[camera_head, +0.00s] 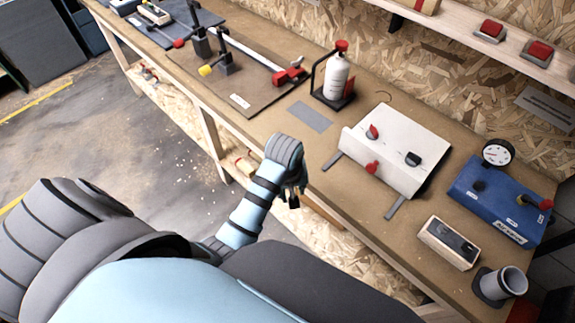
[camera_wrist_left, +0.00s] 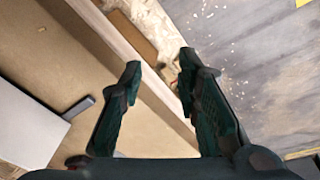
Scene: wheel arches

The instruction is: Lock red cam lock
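A cream-white panel box (camera_head: 395,138) stands on the workbench, right of centre in the head view. It carries a red knob (camera_head: 372,131) near its upper left, another red knob (camera_head: 372,168) on its lower front edge and a black knob (camera_head: 413,159) at the right. I cannot tell which red one is the cam lock. My left gripper (camera_head: 293,199) is at the bench's front edge, left of the panel and apart from it. In the left wrist view the gripper (camera_wrist_left: 160,68) is open and empty, with the panel (camera_wrist_left: 25,122) at far left. My right gripper is not in view.
A blue box (camera_head: 500,200), a small switch box (camera_head: 449,242) and a grey cup (camera_head: 502,284) stand at right. A brown board (camera_head: 245,85) with clamps lies at left. Grey strips flank the panel's front.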

